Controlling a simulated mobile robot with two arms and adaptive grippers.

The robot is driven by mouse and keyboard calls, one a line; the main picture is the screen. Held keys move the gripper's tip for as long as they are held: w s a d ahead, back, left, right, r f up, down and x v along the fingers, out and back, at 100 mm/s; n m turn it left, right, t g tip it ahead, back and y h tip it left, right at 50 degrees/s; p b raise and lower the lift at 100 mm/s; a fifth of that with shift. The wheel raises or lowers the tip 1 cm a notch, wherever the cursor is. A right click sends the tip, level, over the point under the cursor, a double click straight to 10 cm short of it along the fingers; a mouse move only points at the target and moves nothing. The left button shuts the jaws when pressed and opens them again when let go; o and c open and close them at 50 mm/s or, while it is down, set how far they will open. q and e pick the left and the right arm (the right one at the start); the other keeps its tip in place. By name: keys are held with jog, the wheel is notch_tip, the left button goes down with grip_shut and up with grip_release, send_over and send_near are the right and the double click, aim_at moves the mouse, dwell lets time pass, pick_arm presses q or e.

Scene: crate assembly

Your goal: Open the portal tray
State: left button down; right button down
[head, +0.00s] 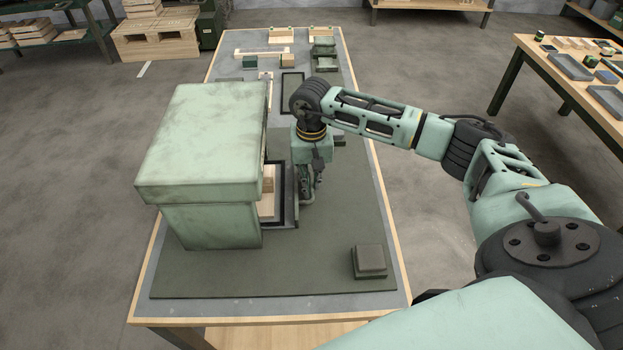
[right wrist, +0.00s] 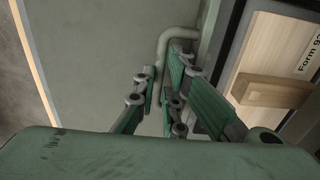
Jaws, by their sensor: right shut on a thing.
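The portal (head: 205,160), a large pale-green box with an overhanging lid, stands on the left of the table. The tray, with a dark rim (head: 283,227), sticks out of the portal's right side, and light wooden parts lie in it. My right gripper (head: 311,186) points down at the tray's outer side. In the right wrist view my right gripper (right wrist: 166,88) is shut on the grey bar handle (right wrist: 180,33) of the tray. That view also shows the tray's dark rim (right wrist: 228,42) and a wooden part (right wrist: 270,45) marked "Form". My left gripper is not in view.
A small dark-green square block (head: 369,261) sits at the front right of the table mat (head: 300,280). Wooden parts and green blocks (head: 323,60) lie at the far end. The mat right of the tray is clear. A second table (head: 590,90) stands at the right.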

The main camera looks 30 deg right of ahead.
dwell(0.4)
jog(key=s+d+b, duration=0.1)
jog(key=s+d, duration=0.1)
jog(key=d, duration=0.1)
jog(key=s+d+b, duration=0.1)
jog(key=s+d, duration=0.1)
jog(key=d, duration=0.2)
jog(key=s+d+b, duration=0.1)
jog(key=s+d, duration=0.1)
jog(key=d, duration=0.2)
jog(key=shift+s+d, duration=0.1)
jog(key=shift+s, duration=0.3)
jog(key=shift+s+d, duration=0.3)
jog(key=shift+d, duration=0.25)
jog(key=shift+r, duration=0.1)
jog(key=c, duration=1.9)
grip_release()
jog(key=shift+a, duration=0.1)
notch_tip(320, 180, up, 12)
